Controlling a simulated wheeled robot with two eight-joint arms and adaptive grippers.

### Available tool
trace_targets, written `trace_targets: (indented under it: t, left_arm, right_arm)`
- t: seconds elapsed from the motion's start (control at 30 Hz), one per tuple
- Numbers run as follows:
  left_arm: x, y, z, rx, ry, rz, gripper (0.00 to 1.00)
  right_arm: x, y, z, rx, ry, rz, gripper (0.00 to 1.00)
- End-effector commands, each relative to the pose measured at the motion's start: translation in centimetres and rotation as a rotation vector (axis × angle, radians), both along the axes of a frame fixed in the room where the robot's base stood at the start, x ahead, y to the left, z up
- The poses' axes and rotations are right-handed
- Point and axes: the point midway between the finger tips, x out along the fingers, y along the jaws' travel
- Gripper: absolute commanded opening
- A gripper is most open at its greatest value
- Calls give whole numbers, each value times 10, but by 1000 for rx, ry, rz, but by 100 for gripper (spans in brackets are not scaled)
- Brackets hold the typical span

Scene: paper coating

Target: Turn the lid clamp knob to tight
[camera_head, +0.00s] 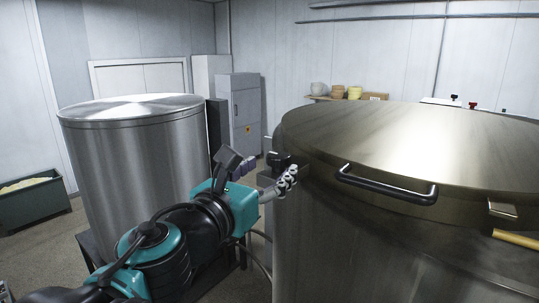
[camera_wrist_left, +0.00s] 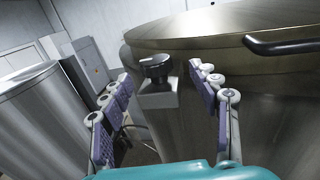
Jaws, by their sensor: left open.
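In the head view the dark knob (camera_head: 278,159) shows at the left edge of the vessel, partly behind my gripper. My left gripper (camera_head: 268,172) is open. In the left wrist view its two purple-padded fingers (camera_wrist_left: 161,85) stand to either side of the knob and post, with clear gaps and nothing held. I cannot tell the knob's setting. My right gripper is not in view.
The large vessel has a brass-toned lid (camera_head: 420,140) with a black bar handle (camera_head: 387,185) near the knob. A steel drum (camera_head: 135,160) stands to the left.

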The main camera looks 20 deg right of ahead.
Motion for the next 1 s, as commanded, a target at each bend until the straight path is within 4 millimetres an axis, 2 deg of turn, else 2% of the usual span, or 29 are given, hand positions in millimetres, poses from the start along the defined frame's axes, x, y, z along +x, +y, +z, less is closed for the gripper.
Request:
trace_targets:
  t: [0.1, 0.3, 0.67, 0.8, 0.87, 1.0]
  left_arm:
    - [15, -17, 3, -1, 1, 1, 61]
    - [32, -34, 2, -3, 3, 2, 61]
    - [36, -38, 0, -4, 4, 4, 61]
    - [36, -38, 0, -4, 4, 4, 24]
    - [36, -38, 0, -4, 4, 4, 11]
    - [36, -38, 0, -5, 4, 4, 11]
  right_arm:
    - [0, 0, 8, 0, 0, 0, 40]
    - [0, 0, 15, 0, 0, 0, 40]
    - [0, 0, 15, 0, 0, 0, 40]
    - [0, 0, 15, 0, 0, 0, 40]
    - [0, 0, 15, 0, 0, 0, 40]
    - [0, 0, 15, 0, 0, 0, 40]
